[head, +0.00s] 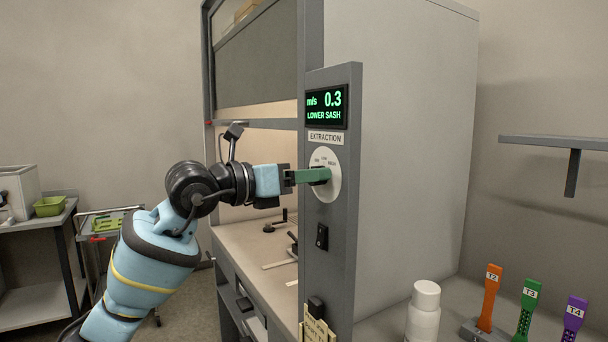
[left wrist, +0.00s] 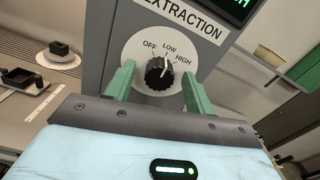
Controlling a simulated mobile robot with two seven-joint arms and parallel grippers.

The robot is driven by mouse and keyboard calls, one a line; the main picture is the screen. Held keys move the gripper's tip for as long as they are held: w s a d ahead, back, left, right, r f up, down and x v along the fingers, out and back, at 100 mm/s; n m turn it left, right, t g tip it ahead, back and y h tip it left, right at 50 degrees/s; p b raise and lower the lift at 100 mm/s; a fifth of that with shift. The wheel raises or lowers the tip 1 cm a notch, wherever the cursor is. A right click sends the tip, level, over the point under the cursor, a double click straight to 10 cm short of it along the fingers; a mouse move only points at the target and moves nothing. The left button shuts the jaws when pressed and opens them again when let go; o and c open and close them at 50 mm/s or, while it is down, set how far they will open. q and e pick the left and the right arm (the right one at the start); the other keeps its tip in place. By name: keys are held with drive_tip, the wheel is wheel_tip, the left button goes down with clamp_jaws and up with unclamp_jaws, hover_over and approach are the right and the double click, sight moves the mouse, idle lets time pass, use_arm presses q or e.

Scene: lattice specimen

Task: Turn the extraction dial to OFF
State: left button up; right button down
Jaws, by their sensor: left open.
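The extraction dial (left wrist: 158,74) is a black ribbed knob on a white round plate marked OFF, LOW and HIGH. Its white pointer mark sits near LOW in the left wrist view. In the head view the dial's white plate (head: 333,185) shows on the grey post, with the knob mostly hidden by my gripper. My left gripper (head: 322,175) has green fingers and is open; in the left wrist view its fingertips (left wrist: 157,72) stand on either side of the knob, with visible gaps. Contact is not visible. My right gripper is in neither view.
A display (head: 333,107) above the dial reads 0.3 m/s, LOWER SASH. A black rocker switch (head: 322,237) sits below the dial. A white bottle (head: 424,310) and coloured tagged tools (head: 490,298) stand at lower right. The fume hood's worktop (head: 262,244) lies behind my arm.

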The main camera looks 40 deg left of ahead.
use_arm(q)
drive_tip(key=shift+c, duration=0.3)
drive_tip(key=c, duration=0.9)
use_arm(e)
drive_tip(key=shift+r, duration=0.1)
use_arm(q)
drive_tip(key=n+p, duration=0.6)
drive_tip(key=n, duration=0.3)
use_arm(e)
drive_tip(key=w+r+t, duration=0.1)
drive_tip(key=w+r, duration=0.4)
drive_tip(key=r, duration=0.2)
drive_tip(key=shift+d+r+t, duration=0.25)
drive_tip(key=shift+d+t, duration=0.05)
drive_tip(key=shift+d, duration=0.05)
